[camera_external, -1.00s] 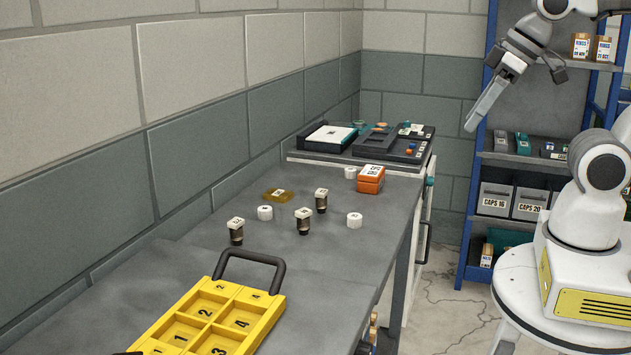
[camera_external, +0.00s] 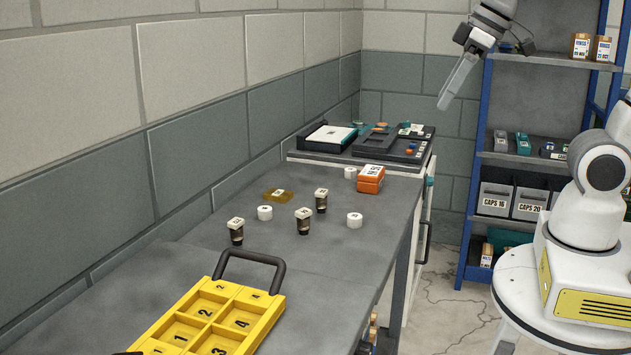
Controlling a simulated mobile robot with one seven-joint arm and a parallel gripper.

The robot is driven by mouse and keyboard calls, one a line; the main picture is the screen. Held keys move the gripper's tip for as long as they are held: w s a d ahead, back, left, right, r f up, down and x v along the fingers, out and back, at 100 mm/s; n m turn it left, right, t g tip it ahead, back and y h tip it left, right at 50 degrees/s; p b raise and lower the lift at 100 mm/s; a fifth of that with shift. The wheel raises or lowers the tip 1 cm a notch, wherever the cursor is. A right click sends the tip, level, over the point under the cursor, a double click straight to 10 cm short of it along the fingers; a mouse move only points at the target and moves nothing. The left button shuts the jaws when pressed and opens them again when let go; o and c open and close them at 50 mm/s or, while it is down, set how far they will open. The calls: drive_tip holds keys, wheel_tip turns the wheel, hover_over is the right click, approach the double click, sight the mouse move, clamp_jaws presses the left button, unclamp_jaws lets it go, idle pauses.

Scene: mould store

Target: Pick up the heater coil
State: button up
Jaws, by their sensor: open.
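I cannot tell which thing is the heater coil. Candidates on the grey bench (camera_external: 335,275) are three dark upright cylinders with white labelled tops: a left one (camera_external: 236,235), a middle one (camera_external: 304,224) and a rear one (camera_external: 321,203). A flat amber piece with a white tag (camera_external: 270,195) lies behind them. My gripper (camera_external: 446,103) is open and empty, pointing down and left, high in the air to the right of the bench and well apart from these things.
A yellow compartment tray (camera_external: 270,318) with a dark handle stands at the front. Several white round pieces, one at the right (camera_external: 354,220), lie around the cylinders. A blue shelf (camera_external: 482,150) stands behind my arm.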

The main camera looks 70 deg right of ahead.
drive_tip(key=w+a+r+n+g, duration=0.1)
drive_tip(key=w+r+n, duration=0.15)
drive_tip(key=w, duration=0.95)
drive_tip(key=n+g+y, duration=0.1)
drive_tip(key=n+g, duration=0.2)
drive_tip(key=n, duration=0.1)
hover_over(237, 221)
drive_tip(key=s+d, duration=0.2)
wheel_tip(237, 221, down, 18)
drive_tip(key=r, duration=0.1)
drive_tip(key=f, duration=0.4)
drive_tip(key=w+a+f+b, duration=0.1)
drive_tip(key=f, duration=0.7)
drive_tip(key=shift+w+a+b, duration=0.15)
drive_tip(key=shift+w+b, duration=0.05)
drive_tip(key=shift+b, duration=0.1)
drive_tip(key=shift+w+a+f, duration=0.15)
drive_tip(key=shift+f, duration=0.85)
drive_tip(key=shift+w+a+f, duration=0.1)
drive_tip(key=shift+w+f, duration=0.05)
drive_tip(key=shift+f, duration=0.8)
drive_tip(key=shift+w+a+f, duration=0.15)
drive_tip(key=shift+f, duration=0.85)
clamp_jaws()
